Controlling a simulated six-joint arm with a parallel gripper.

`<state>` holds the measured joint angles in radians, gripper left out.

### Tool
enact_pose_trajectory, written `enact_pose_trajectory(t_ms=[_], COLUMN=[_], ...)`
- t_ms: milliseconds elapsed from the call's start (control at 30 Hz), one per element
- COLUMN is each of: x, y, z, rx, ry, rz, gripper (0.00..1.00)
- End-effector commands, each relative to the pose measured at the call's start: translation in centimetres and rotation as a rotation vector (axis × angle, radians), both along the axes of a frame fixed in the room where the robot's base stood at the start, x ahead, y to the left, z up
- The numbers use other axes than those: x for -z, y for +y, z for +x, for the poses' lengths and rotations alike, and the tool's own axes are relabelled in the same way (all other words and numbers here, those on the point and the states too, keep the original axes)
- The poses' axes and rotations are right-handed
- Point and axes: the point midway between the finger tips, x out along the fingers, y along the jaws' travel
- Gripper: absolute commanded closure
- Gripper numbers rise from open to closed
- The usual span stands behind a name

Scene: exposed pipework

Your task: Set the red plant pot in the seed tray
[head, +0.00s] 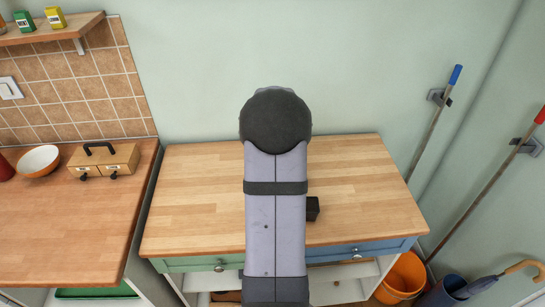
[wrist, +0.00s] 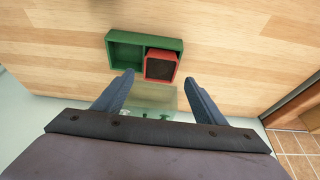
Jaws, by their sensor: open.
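In the wrist view the green seed tray (wrist: 127,51) lies on the wooden worktop, its left compartment empty. The square red plant pot (wrist: 161,65), dark inside, stands at the tray's right side and overlaps its lower right part. I cannot tell whether its base is inside the tray or in front of it. My gripper (wrist: 158,78) is open, its fingers apart to the left and right of the pot's lower edge, with nothing clearly held. In the head view my arm hides the tray, the pot and the gripper.
A pale, see-through green thing (wrist: 155,97) shows between my fingers. The worktop (head: 190,190) is largely clear left and right of my arm. A small black block (head: 313,208) shows beside the arm. The left counter holds a wooden box (head: 103,160) and a bowl (head: 39,160).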

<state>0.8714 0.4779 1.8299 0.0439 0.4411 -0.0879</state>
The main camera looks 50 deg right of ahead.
Motion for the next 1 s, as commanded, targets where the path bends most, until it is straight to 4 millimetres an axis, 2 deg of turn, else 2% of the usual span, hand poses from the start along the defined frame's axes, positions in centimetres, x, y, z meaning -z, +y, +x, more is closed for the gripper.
enact_pose_trajectory(t_ms=[200,400,800,867,933,1000], x=[-3.1,-5.1,-5.9,-5.8,-5.6,-5.3], y=[1.0,1.6,2.0,2.6,4.1,6.7], z=[-0.9,-1.5,-1.7,-1.4,-0.9,-0.2], rx=[0.000,-0.001,-0.003,-0.015,-0.043,-0.090], ry=[-0.001,0.000,0.002,0.005,0.012,0.028], rz=[-0.003,-0.002,0.002,0.006,0.014,0.030], gripper=[0.35,0.35,0.35,0.35,0.35,0.35])
